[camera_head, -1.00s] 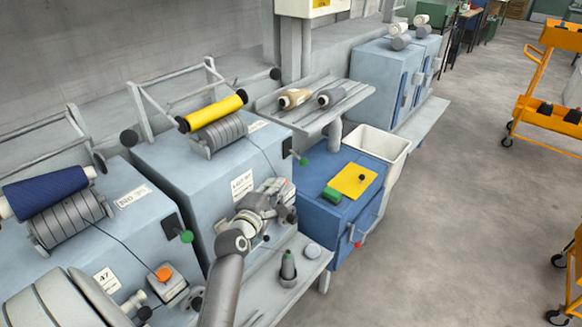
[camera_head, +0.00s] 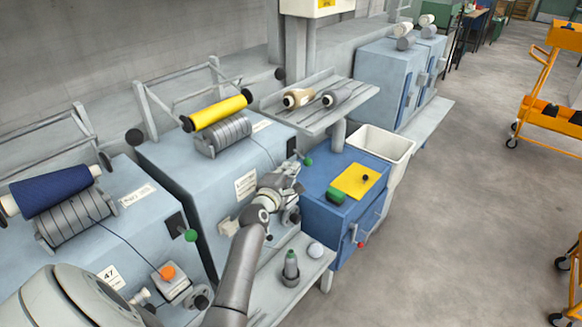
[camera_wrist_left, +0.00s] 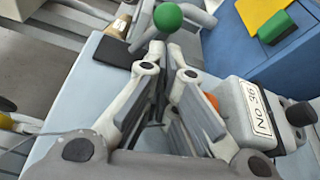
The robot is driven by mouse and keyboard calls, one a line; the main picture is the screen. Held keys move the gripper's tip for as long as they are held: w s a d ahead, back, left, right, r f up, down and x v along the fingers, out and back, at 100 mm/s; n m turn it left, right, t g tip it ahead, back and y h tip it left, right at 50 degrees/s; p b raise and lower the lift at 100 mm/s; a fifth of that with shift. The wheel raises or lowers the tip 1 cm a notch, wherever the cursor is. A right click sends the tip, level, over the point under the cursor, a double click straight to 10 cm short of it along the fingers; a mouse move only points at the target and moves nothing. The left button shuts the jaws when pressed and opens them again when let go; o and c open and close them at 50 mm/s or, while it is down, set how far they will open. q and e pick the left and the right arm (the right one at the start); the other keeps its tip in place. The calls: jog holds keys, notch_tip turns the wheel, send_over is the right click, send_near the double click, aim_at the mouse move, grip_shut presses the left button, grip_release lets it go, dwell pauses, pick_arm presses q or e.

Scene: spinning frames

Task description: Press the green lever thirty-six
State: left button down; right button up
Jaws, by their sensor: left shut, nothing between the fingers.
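The green lever knob (camera_head: 308,161) sticks out from the dark plate at the right end of the middle blue-grey machine (camera_head: 190,165). In the left wrist view the green knob (camera_wrist_left: 168,17) is at the top, just beyond the fingertips. A box with a "NO 36" label (camera_wrist_left: 262,108) is right of the fingers there. My left gripper (camera_head: 292,174) is shut and empty, just below and left of the knob; its fingers (camera_wrist_left: 169,52) point at it. I cannot tell whether they touch. My right gripper is not in view.
Another green lever knob (camera_head: 190,235) is on the nearer machine, marked 47. A blue cabinet (camera_head: 325,215) with a yellow sheet (camera_head: 354,182) and green block (camera_head: 336,195) stands to the right. A green-topped bottle (camera_head: 291,265) stands on the ledge.

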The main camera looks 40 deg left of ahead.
pick_arm(q)
jog(key=shift+w+a, duration=0.15)
jog(key=shift+w, duration=0.5)
jog(key=shift+r+n+p, duration=0.15)
jog(key=shift+n+p, duration=0.15)
jog(key=shift+p, duration=0.45)
jog(key=n+p, duration=0.1)
jog(key=p, duration=0.1)
jog(key=r+n+h+p, duration=0.1)
jog(key=p, duration=0.2)
jog(key=d+r+n+g+p, duration=0.1)
jog(key=p, duration=0.2)
jog(key=shift+n, duration=0.4)
jog(key=shift+r+n+g+h+p, duration=0.25)
jog(key=shift+n+h+p, duration=0.35)
jog(key=shift+p, duration=0.6)
jog(key=shift+d+p, duration=0.1)
jog(key=shift+p, duration=0.3)
